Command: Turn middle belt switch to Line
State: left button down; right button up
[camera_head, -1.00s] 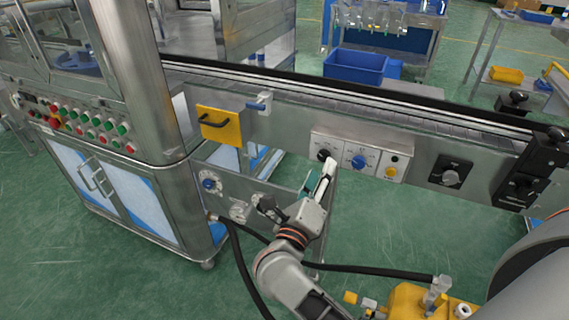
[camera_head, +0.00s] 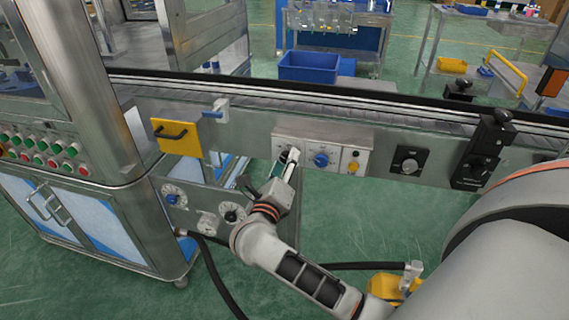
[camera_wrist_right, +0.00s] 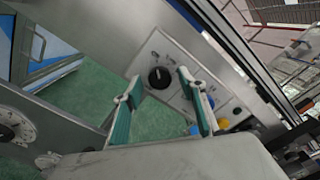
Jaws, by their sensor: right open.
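The control panel (camera_head: 305,143) on the conveyor's side carries a black knob (camera_head: 284,156) at its left, a blue knob (camera_head: 321,160) in the middle and a yellow button (camera_head: 353,167) at right. My right gripper (camera_head: 270,170) is at the panel's left end, and one finger partly hides the black knob in the head view. In the right wrist view the open fingers (camera_wrist_right: 158,84) stand either side of the black knob (camera_wrist_right: 159,78), with nothing between them in their grip. Contact cannot be told. The blue knob (camera_wrist_right: 211,102) is partly behind the right finger. My left gripper is not in view.
A grey knob on a black plate (camera_head: 409,163) is right of the panel. A yellow plate with a handle (camera_head: 178,138) is to the left. Dials (camera_head: 175,195) and a black hose (camera_head: 215,268) are below.

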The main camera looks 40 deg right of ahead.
jog(key=c, duration=1.1)
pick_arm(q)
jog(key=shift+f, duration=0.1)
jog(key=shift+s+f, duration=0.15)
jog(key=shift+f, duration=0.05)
pick_arm(e)
jog(key=shift+f+m, duration=0.1)
jog(key=shift+m, duration=0.2)
pick_arm(q)
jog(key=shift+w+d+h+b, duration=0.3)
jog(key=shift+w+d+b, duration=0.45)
jog(key=shift+b, duration=2.25)
pick_arm(e)
jog(key=shift+m, duration=4.8)
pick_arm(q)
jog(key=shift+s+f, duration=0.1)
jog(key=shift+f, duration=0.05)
